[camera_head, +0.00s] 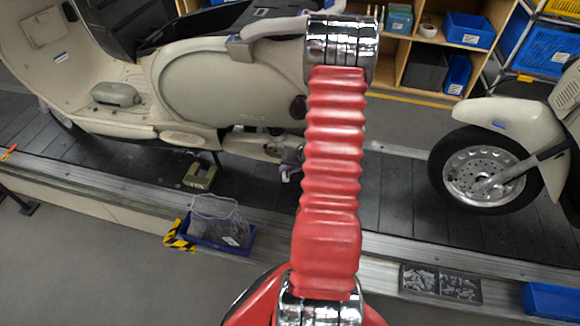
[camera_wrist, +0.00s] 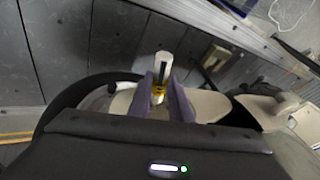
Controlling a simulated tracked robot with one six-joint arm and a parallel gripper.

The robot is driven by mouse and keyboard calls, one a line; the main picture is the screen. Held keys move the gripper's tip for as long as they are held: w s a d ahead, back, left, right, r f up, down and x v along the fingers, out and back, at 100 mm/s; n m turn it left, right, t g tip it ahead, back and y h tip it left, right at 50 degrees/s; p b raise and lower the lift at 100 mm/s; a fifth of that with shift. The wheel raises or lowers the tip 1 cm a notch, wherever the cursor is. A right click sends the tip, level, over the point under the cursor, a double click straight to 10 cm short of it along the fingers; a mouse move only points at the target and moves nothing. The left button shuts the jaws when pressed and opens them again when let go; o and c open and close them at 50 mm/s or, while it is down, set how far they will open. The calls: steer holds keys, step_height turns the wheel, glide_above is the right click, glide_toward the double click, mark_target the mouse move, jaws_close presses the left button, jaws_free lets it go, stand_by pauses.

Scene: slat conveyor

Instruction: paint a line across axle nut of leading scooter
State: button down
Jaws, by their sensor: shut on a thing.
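In the wrist view my gripper (camera_wrist: 164,84) is shut on an upright paint marker (camera_wrist: 162,70) with a white body and a yellow band. Behind the fingers are a dark tyre (camera_wrist: 62,104) and cream body panels (camera_wrist: 210,104). In the head view one cream scooter (camera_head: 215,85) stands at the left and another (camera_head: 510,125) at the right, its front wheel (camera_head: 485,178) showing. The left one appears to be leading. Its rear end is hidden behind my red arm. I cannot make out its axle nut in either view. The marker's tip is hidden.
The scooters stand on a dark slat conveyor (camera_head: 395,190) with a metal edge rail. A blue tray with a bag (camera_head: 215,222), a parts tray (camera_head: 440,284) and a blue bin (camera_head: 552,300) line the near edge. Shelves with blue bins (camera_head: 468,30) stand behind.

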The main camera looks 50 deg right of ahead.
steer(key=shift+a, duration=0.15)
stand_by(0.4)
steer(key=shift+s+a, duration=0.45)
steer(key=shift+a, duration=0.4)
steer(key=shift+s+a, duration=0.4)
steer(key=shift+a, duration=0.45)
steer(key=shift+s+a, duration=0.45)
steer(key=shift+a, duration=0.4)
steer(key=shift+s+a+r+m+g+y, duration=0.25)
steer(key=shift+s+r, duration=0.1)
steer(key=shift+s, duration=0.1)
steer(key=shift+s+a+r+m+g+y, duration=0.15)
steer(key=shift+s+r+y, duration=0.15)
steer(key=shift+s, duration=0.15)
